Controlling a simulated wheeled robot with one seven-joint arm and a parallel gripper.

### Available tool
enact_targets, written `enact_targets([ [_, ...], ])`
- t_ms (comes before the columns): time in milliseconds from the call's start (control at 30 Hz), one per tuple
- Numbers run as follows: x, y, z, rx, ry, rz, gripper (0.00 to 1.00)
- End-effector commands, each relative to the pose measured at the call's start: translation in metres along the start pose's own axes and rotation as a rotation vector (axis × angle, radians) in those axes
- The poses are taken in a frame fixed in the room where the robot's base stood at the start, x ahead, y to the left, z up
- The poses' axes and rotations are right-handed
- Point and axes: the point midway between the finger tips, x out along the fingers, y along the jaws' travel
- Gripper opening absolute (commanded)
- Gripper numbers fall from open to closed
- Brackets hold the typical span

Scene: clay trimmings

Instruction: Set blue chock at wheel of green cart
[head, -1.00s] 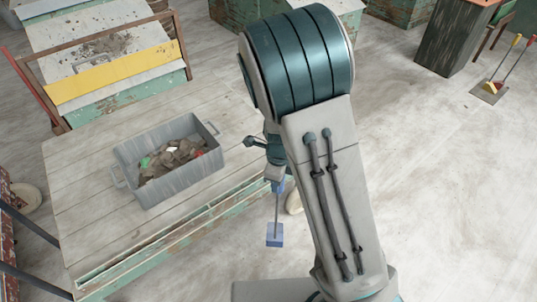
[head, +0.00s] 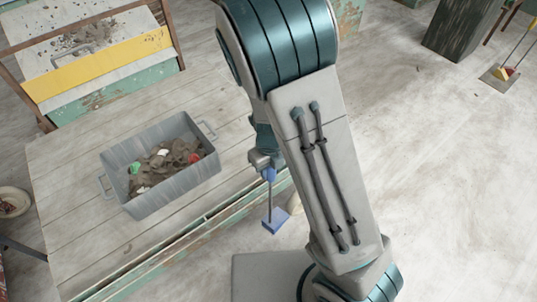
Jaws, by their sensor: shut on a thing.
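The blue chock (head: 275,220) is a flat blue block at the lower end of a thin upright rod with a blue grip on top. My gripper (head: 267,172) is shut on that grip, left of my forearm, and the chock hangs below it. The chock appears just off the front edge of the table, over the pale floor; its height is hard to tell. My arm hides part of the scene behind it. I cannot make out a green cart or its wheel in this view.
A plank-topped table (head: 62,200) with worn green sides stands at left. A grey tub (head: 165,193) of clay trimmings sits on it. A bench with a yellow board (head: 95,70) is behind. Open floor (head: 440,170) lies right; a dark bin (head: 461,28) stands far right.

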Motion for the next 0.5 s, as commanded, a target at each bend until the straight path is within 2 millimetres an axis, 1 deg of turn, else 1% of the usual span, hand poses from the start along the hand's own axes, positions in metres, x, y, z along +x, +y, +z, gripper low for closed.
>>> enact_targets([
  [133, 0.003, 0.001, 0.0, 0.005, 0.0, 0.0, 0.08],
  [267, 0.009, -0.001, 0.0, 0.007, -0.001, 0.0, 0.08],
  [500, 0.032, -0.001, 0.0, 0.006, -0.001, -0.001, 0.08],
])
